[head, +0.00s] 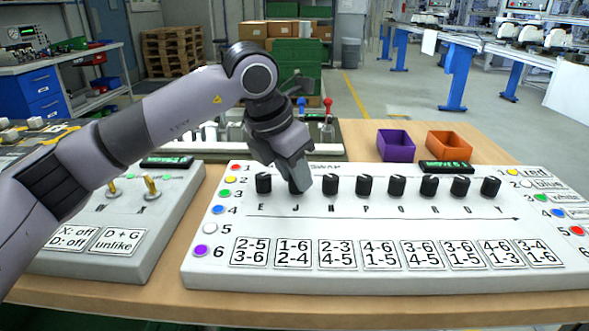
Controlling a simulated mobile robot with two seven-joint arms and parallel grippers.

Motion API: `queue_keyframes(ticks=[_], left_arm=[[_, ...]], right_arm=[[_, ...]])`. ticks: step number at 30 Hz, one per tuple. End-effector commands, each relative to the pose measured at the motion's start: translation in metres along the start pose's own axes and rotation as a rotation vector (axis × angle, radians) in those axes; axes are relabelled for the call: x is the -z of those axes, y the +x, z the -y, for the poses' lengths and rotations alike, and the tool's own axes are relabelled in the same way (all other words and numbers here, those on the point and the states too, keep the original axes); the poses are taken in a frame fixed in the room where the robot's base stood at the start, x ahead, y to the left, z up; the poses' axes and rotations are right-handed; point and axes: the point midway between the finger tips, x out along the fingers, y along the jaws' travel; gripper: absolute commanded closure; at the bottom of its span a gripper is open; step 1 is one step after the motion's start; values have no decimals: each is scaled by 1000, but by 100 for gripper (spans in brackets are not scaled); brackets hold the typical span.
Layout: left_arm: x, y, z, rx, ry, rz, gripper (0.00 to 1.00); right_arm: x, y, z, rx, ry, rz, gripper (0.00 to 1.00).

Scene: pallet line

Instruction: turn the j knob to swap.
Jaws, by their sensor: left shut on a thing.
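The white panel (300,280) on the table carries a row of black knobs with letters under them. A heading above the row is partly hidden and reads like "swap". My left gripper (300,188) points down over the second knob, above the letter J, and is shut on it. The gripper covers most of the j knob, so its pointer direction is hidden. The E knob (263,184) stands free just to the left, and another knob (329,185) just to the right. My right gripper is not in view.
Number-pair cards (304,254) line the panel's front. A grey panel (140,205) with brass toggles stands at left, partly behind my arm. A purple bin (396,146) and an orange bin (450,145) stand behind the white panel. Red and blue levers (327,104) rise at the back.

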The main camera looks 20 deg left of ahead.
Motion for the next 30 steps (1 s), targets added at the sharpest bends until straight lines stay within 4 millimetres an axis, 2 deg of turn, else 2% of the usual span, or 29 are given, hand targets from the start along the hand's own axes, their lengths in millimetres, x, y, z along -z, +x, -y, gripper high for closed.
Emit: queue_keyframes(ticks=[30], left_arm=[[-4, -2, -5, 368, 879, 5, 100]], right_arm=[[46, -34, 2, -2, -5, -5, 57]])
